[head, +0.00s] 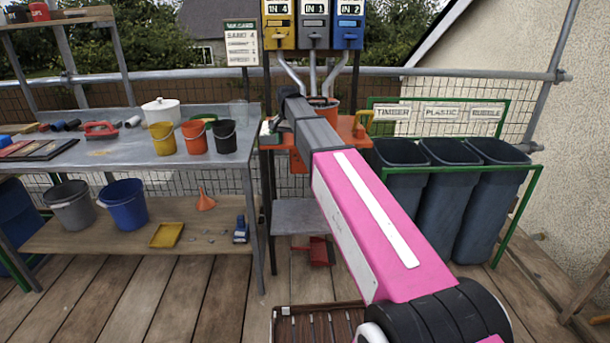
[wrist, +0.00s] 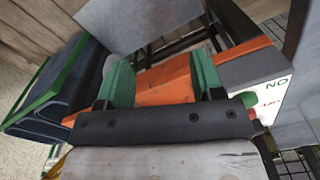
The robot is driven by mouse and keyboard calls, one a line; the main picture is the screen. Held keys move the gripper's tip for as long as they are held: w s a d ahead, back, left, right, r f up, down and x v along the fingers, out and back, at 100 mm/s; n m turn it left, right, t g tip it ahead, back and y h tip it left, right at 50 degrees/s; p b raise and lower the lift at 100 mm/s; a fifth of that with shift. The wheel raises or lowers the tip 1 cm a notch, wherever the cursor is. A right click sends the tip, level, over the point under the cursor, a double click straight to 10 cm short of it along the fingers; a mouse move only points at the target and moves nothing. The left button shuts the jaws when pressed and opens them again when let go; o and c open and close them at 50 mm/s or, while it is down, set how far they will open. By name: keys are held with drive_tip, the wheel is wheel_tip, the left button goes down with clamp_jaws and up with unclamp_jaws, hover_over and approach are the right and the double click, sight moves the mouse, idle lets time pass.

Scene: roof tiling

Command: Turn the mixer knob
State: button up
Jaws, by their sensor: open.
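The orange mixer stand (head: 345,128) is mostly behind my arm in the head view. In the wrist view its orange surface (wrist: 165,82) lies between and beyond my fingers. A grey box with a pale face (wrist: 278,92) is at the right of the wrist view, with green and red lettering. I cannot clearly make out the knob; a small red part shows by the box's lower edge. My gripper (wrist: 160,78) has two green fingers spread wide, with nothing seen held between them. Whether a finger touches the orange surface cannot be told. My arm hides most of the gripper in the head view.
A grey workbench (head: 95,155) with yellow, orange and black buckets stands at left. Yellow, grey and blue dispensers (head: 314,25) hang above the stand. Dark bins (head: 485,195) in a green frame stand at right. Planks in front of the bench are clear.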

drive_tip(key=s+d+f+n, duration=0.1)
drive_tip(key=s+d+f, duration=0.5)
drive_tip(key=f, duration=0.4)
drive_tip(key=shift+s+f, duration=0.4)
drive_tip(key=shift+s, duration=0.3)
drive_tip(key=s+d+f+n, duration=0.1)
drive_tip(key=s+d+f, duration=0.4)
drive_tip(key=s+f, duration=0.3)
drive_tip(key=s+d+f+n, duration=0.2)
drive_tip(key=s+d+f, duration=0.3)
drive_tip(key=s+f, duration=0.4)
drive_tip(key=s, duration=0.5)
drive_tip(key=shift+s+d, duration=0.15)
drive_tip(key=shift+d, duration=0.25)
